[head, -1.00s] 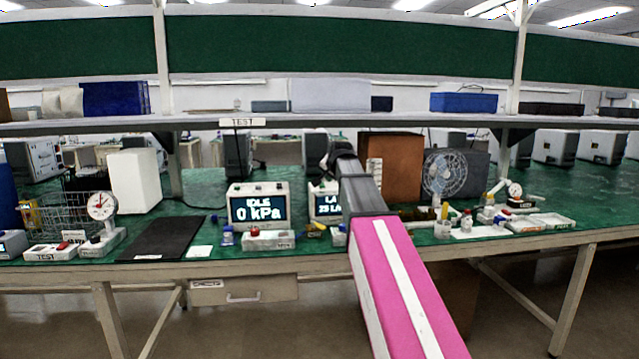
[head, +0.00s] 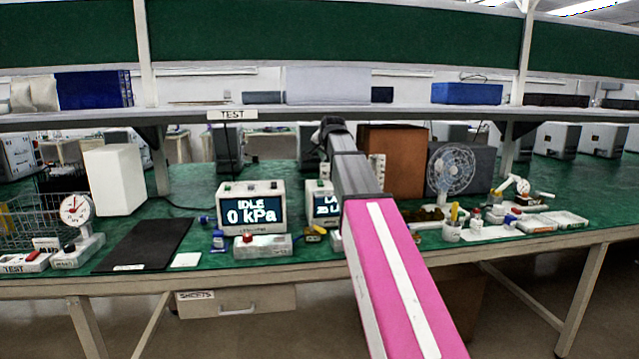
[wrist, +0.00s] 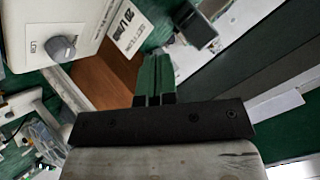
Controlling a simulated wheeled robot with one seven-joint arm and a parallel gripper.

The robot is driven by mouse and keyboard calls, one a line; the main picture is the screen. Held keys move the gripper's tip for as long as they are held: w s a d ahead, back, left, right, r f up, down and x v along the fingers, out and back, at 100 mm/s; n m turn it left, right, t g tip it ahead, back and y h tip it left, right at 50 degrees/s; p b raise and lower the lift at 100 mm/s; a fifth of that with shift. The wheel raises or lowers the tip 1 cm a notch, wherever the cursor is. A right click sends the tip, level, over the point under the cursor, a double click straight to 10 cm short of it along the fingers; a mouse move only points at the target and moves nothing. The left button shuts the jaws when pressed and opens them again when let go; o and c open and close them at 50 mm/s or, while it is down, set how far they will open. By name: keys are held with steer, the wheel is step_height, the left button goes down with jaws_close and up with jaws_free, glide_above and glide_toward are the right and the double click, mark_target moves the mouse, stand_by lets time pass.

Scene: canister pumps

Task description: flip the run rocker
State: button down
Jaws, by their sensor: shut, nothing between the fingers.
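My gripper (wrist: 156,98) is shut and empty in the wrist view, its two fingers side by side. In the head view the far end of my arm reaches over the bench, and the fingers cannot be made out. A display unit (head: 251,209) reading "IDLE 0 kPa" stands left of my arm. In front of it sits a low grey box (head: 270,247) with a red part (head: 247,238) on top. A second display unit (head: 319,203) is partly hidden behind my arm. I cannot tell which control is the run rocker. A white housing with a grey knob (wrist: 62,48) shows in the wrist view.
A black mat (head: 145,244), a dial gauge (head: 75,210) and a wire basket (head: 25,222) are on the left. A brown box (head: 404,160) and a fan (head: 452,168) stand behind and right of my arm. A shelf (head: 300,115) runs above the bench.

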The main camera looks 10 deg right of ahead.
mark_target(322, 182)
steer(key=shift+w+f, duration=0.2)
steer(key=shift+f, duration=1.25)
steer(key=shift+w+f, duration=0.2)
steer(key=shift+f, duration=1.25)
steer(key=shift+w+f, duration=0.2)
steer(key=shift+f, duration=1.25)
steer(key=shift+f, duration=0.15)
steer(key=shift+f, duration=0.2)
steer(key=shift+f, duration=0.3)
steer(key=shift+r, duration=0.15)
steer(key=shift+r, duration=0.55)
steer(key=shift+r, duration=0.1)
steer(key=shift+s+r, duration=0.2)
steer(key=shift+r, duration=1)
steer(key=shift+s+r, duration=0.15)
steer(key=shift+r, duration=1.05)
